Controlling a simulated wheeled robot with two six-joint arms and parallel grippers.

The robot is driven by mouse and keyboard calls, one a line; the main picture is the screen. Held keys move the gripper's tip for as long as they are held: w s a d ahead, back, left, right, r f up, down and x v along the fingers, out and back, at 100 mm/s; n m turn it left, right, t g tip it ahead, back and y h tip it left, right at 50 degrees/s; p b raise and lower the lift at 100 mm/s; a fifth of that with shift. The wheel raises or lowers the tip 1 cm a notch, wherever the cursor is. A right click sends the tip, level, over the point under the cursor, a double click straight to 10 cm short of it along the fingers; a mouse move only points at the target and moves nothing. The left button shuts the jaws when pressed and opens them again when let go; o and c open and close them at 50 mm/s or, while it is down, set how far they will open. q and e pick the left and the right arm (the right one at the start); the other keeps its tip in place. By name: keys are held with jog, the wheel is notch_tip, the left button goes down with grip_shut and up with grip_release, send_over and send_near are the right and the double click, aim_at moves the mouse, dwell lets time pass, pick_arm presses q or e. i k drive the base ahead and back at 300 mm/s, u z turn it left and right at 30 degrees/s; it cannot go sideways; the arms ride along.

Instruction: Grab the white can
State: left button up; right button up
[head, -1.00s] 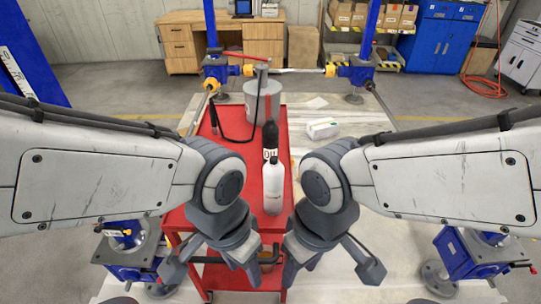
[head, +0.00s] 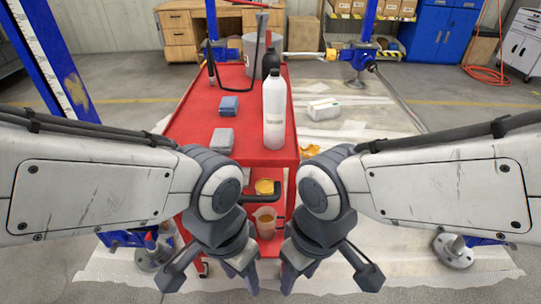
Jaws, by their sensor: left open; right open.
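A tall white bottle-shaped can (head: 274,115) with a narrow neck stands upright near the front right edge of the red cart's top (head: 235,85). A grey cylindrical container (head: 250,52) stands at the back of the same top, partly hidden by a dark bottle (head: 271,58). My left gripper (head: 210,280) is open and empty, low in front of the cart. My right gripper (head: 328,280) is open and empty beside it, also low. Both are apart from the white can, which shows above and between my wrists.
Two small grey-blue blocks, one further back (head: 229,106) and one nearer (head: 222,140), lie left of the white can. A black hose (head: 212,75) hangs at the cart's back left. The lower shelf holds amber containers (head: 265,222). A blue post (head: 40,60) stands left.

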aim_at(275, 89)
jog(key=z, duration=0.1)
jog(key=i, duration=0.45)
jog(key=u, duration=1.15)
